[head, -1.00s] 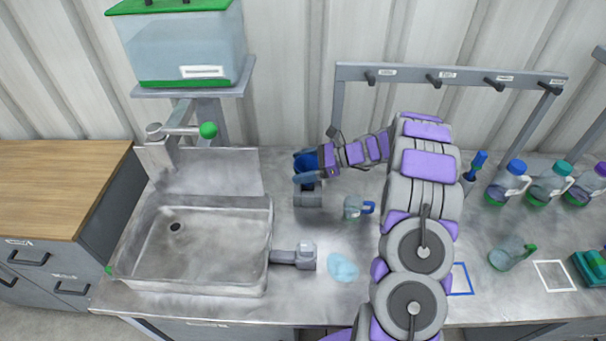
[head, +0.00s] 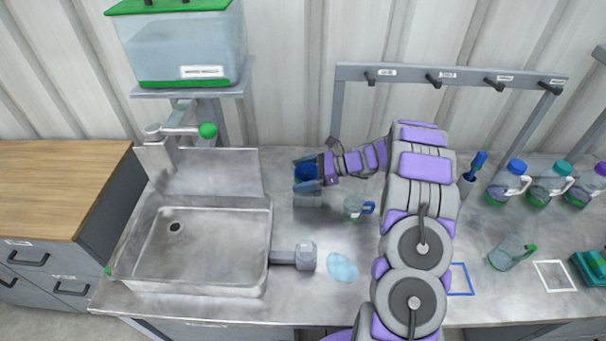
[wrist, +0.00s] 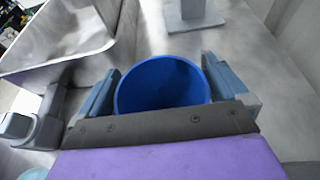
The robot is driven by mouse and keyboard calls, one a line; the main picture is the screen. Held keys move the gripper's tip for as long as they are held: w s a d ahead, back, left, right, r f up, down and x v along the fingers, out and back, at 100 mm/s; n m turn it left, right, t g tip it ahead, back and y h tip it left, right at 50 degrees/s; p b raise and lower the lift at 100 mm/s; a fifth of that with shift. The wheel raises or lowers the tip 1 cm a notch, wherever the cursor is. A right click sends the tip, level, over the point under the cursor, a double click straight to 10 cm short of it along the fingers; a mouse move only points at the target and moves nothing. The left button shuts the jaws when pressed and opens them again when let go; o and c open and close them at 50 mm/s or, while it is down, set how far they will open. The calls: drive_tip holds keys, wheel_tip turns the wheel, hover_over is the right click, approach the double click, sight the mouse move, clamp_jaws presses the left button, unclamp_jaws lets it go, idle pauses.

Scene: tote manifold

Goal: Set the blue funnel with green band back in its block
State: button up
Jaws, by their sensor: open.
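The blue funnel (head: 307,172) is at the back of the steel counter, right of the sink, directly over its grey block (head: 307,201). Its round blue mouth (wrist: 162,82) faces up in the wrist view. My gripper (head: 306,171) is open, with one finger on each side of the funnel; the fingers also show in the wrist view (wrist: 160,88). I see no green band. The funnel's lower part is hidden, so how deep it sits in the block cannot be told.
The sink basin (head: 200,245) lies to the left, with a grey fitting (head: 305,256) at its right side. A small jug with a blue handle (head: 354,207) stands close to the right of the block. A pale blue puddle (head: 342,267) lies in front.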

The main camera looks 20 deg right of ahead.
drive_tip(key=shift+f+b, duration=0.2)
drive_tip(key=shift+b, duration=0.6)
drive_tip(key=p+v, duration=0.6)
drive_tip(key=v, duration=1.2)
drive_tip(key=s+a+r+n+g+h, duration=0.1)
drive_tip(key=a+r+n+g, duration=0.2)
drive_tip(key=a, duration=0.4)
drive_tip(key=s+a+r+n+g, duration=0.1)
drive_tip(key=a+r+n, duration=0.1)
drive_tip(key=a+r, duration=0.4)
drive_tip(key=s+a+r+n+g+h, duration=0.35)
drive_tip(key=s+a+n, duration=0.25)
drive_tip(key=s+a, duration=0.5)
drive_tip(key=s+a+r+n+h, duration=0.1)
drive_tip(key=s+n+h, duration=0.7)
drive_tip(key=s, duration=1.6)
drive_tip(key=a+n, duration=0.1)
drive_tip(key=n, duration=0.2)
drive_tip(key=shift+s+a+n, duration=0.15)
drive_tip(key=shift+s+n, duration=0.05)
drive_tip(key=shift+n, duration=0.1)
